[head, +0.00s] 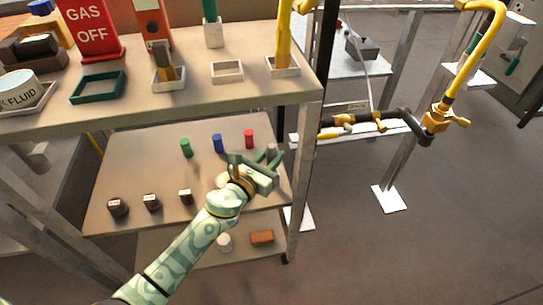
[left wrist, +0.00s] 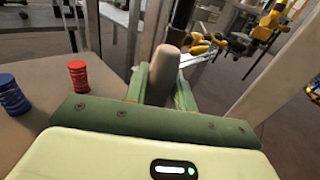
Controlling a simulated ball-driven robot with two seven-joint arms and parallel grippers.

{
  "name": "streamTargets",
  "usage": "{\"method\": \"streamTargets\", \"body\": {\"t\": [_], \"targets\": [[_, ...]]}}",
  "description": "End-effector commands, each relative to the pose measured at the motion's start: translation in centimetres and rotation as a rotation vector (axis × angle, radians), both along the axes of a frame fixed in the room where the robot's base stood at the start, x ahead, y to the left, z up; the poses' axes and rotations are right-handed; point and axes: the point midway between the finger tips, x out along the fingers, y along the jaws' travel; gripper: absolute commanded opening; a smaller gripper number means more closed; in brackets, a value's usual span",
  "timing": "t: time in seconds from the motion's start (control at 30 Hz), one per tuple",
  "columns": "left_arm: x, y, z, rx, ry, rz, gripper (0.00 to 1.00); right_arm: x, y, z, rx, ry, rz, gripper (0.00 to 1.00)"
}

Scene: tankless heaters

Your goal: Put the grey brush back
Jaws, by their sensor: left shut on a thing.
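The grey brush shows as a plain grey-tan cylinder (left wrist: 165,75) standing upright between the fingers of my left gripper (left wrist: 160,85) in the left wrist view. In the head view the left gripper (head: 271,158) is over the right end of the middle shelf (head: 150,165), and only the top of the grey brush (head: 271,148) shows between its fingers. The gripper is shut on it. The brush's lower part is hidden, so I cannot tell whether it touches the shelf. My right gripper is not in view.
Green (head: 186,148), blue (head: 217,143) and red (head: 249,139) brushes stand in a row left of the gripper. Dark items (head: 151,202) line the shelf's front. Yellow piping (head: 455,85) is farther right.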

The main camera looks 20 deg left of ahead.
Motion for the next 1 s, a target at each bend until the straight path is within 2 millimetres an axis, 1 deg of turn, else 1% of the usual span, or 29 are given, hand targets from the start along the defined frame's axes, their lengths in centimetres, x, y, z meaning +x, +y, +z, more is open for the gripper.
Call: {"method": "streamTargets", "body": {"t": [0.1, 0.13, 0.17, 0.2, 0.47, 0.57, 0.67, 0.73, 0.9, 1.0], "targets": [[0.0, 0.0, -0.3, 0.0, 0.001, 0.0, 0.0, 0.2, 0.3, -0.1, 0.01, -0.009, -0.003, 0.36], [0.0, 0.0, -0.3, 0.001, 0.001, 0.0, 0.28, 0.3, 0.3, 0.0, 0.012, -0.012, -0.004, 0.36], [0.0, 0.0, -0.3, 0.001, 0.0, 0.0, 0.37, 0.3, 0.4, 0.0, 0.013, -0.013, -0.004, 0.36], [0.0, 0.0, -0.2, 0.001, 0.0, 0.0, 0.47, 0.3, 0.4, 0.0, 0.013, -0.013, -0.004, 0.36], [0.0, 0.0, -0.2, 0.0, 0.0, 0.0, 0.47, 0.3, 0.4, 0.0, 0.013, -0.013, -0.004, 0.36], [0.0, 0.0, 0.3, 0.0, -0.002, 0.0, 0.47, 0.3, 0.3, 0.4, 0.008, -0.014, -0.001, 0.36], [-1.6, 0.3, 0.1, 0.0, 0.001, 0.0, 0.47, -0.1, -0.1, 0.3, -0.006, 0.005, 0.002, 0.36], [-3.1, 0.7, 0.2, 0.0, 0.001, 0.0, 0.47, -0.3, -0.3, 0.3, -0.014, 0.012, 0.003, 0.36], [-7.2, 1.5, 0.1, -0.001, 0.002, 0.001, 0.47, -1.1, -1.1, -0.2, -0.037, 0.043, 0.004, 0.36], [-9.2, 1.9, 0.1, 0.0, 0.002, 0.0, 0.47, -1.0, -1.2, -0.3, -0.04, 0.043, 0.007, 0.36]]}}
